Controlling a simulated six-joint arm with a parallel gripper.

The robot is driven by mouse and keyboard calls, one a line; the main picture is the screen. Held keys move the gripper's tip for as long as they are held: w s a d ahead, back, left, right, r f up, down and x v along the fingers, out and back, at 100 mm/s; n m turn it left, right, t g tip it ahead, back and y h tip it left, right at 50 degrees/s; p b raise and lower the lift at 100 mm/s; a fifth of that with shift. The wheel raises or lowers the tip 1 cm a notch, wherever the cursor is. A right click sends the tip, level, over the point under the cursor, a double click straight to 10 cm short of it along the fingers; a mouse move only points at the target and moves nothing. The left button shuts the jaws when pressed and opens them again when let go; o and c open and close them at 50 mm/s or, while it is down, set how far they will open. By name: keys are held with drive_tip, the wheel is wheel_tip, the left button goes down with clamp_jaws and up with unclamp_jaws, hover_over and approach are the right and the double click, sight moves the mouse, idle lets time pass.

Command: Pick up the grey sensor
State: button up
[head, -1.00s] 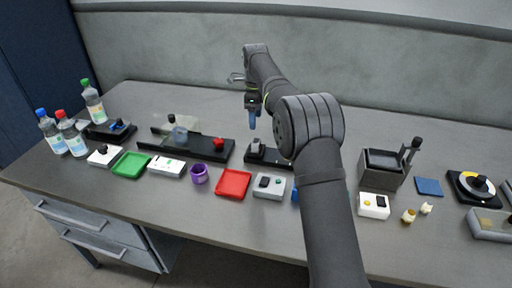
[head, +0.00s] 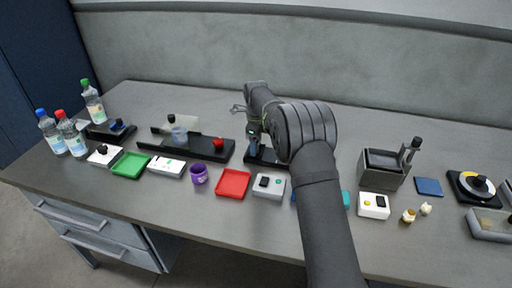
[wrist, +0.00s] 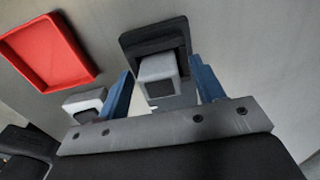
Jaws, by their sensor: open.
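The grey sensor (wrist: 158,75) is a small grey block with a dark square face, seen in the wrist view in front of a black holder (wrist: 150,38). In the head view the black base (head: 268,158) shows in part, and the sensor is mostly hidden by my gripper and arm. My gripper (wrist: 161,66) is open, its blue fingers on either side of the sensor, with gaps showing. In the head view my gripper (head: 254,142) is low over the black base.
A red tray (head: 233,184) and a grey box with a black switch (head: 269,186) lie in front of the base. A long black platform (head: 190,146) stands to the left. A dark open bin (head: 382,168) stands to the right. The table behind is clear.

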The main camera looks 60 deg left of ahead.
drive_tip(key=c, duration=1.1)
drive_tip(key=shift+r, duration=0.15)
